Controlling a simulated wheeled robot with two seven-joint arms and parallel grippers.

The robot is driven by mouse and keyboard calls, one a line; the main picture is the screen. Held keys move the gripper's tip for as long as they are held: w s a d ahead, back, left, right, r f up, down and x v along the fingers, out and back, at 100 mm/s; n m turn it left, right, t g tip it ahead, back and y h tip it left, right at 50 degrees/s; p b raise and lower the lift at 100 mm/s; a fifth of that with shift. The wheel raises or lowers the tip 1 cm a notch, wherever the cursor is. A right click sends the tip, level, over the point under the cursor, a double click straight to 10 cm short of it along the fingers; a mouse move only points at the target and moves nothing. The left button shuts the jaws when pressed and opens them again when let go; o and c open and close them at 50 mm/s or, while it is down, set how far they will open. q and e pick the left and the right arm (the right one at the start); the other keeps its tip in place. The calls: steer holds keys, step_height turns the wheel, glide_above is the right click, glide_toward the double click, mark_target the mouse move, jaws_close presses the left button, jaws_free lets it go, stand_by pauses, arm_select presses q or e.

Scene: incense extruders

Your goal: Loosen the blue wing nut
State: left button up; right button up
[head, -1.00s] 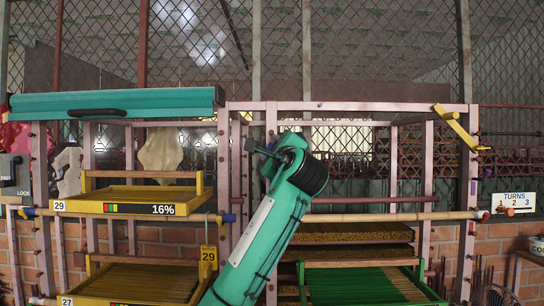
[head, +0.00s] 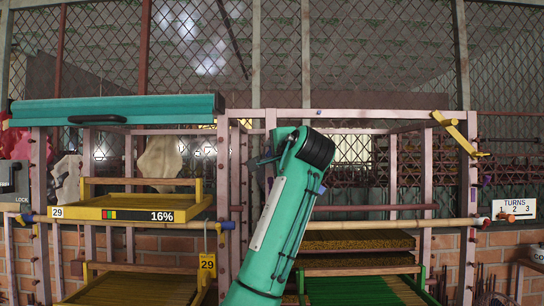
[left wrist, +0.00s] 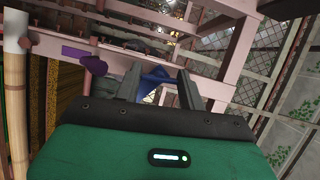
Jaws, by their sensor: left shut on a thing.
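My left gripper (head: 254,162) is at the end of my teal arm, up by the pink frame posts left of the middle in the head view. The left wrist view shows its two dark fingers (left wrist: 158,88) on either side of the blue wing nut (left wrist: 152,78), shut on it. The nut sits against the pink frame (left wrist: 226,62). In the head view I cannot make out this nut; the gripper and arm cover that spot. My right gripper is in neither view.
A purple part (left wrist: 88,62) is close left of the fingers. A bamboo pole (head: 400,225) crosses the rack. Yellow trays (head: 130,208) stand left, a green tray (head: 365,291) lower right. A TURNS sign (head: 513,208) hangs far right, a yellow lever (head: 455,131) above it.

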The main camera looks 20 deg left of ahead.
arm_select(q)
steer(key=shift+f, duration=0.1)
stand_by(0.5)
steer(key=o, duration=1)
steer(key=b+v, duration=0.6)
steer(key=v, duration=0.7)
steer(key=shift+s+d+b, duration=0.3)
steer(key=shift+b, duration=0.05)
